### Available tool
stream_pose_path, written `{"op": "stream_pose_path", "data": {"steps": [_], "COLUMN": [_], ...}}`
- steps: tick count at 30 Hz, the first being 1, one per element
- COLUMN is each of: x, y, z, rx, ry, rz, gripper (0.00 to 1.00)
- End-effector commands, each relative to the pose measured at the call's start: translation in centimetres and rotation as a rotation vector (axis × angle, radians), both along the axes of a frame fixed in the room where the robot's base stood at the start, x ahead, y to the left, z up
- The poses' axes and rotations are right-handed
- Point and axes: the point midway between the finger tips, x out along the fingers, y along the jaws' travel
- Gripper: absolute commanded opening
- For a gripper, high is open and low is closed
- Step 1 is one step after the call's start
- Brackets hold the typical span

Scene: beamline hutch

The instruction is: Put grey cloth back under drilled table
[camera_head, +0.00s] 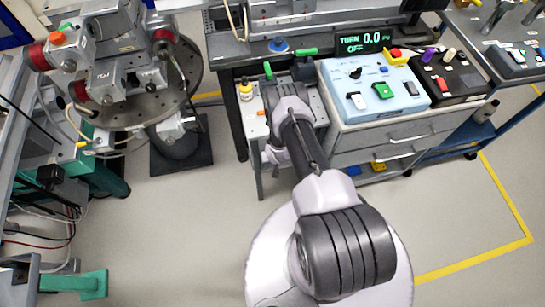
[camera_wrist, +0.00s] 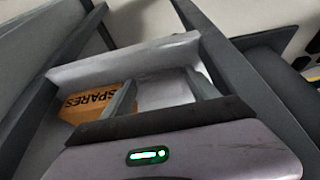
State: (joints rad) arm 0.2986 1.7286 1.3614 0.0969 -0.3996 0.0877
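I cannot make out the grey cloth in either view. In the head view, a small grey table (camera_head: 318,108) stands beside the drawer unit, and my arm reaches over it. I cannot tell for sure whether this is the drilled table. My gripper (camera_wrist: 163,88) shows in the wrist view with its two fingers spread apart. No held thing stands out between them. A pale grey surface lies beyond the fingertips, with an orange box marked SPARES (camera_wrist: 92,101) left of the left finger. Dark grey bars run along both sides. The fingertips are hidden in the head view.
A drawer unit (camera_head: 378,148) with a pale blue control box (camera_head: 375,88) stands right of my arm. A round drilled plate (camera_head: 135,108) on a pedestal stands at left. A blue cart (camera_head: 452,130) is at right. The floor (camera_head: 455,215) at lower right is clear.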

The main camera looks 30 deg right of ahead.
Motion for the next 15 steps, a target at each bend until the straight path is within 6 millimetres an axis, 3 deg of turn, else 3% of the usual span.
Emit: {"op": "stream_pose_path", "data": {"steps": [8, 15], "x": [0.0, -1.6], "y": [0.0, 0.5], "z": [0.5, 5.1], "rx": [0.0, 0.0], "ry": [0.0, 0.0], "rz": [0.001, 0.001], "gripper": [0.71, 0.71]}}
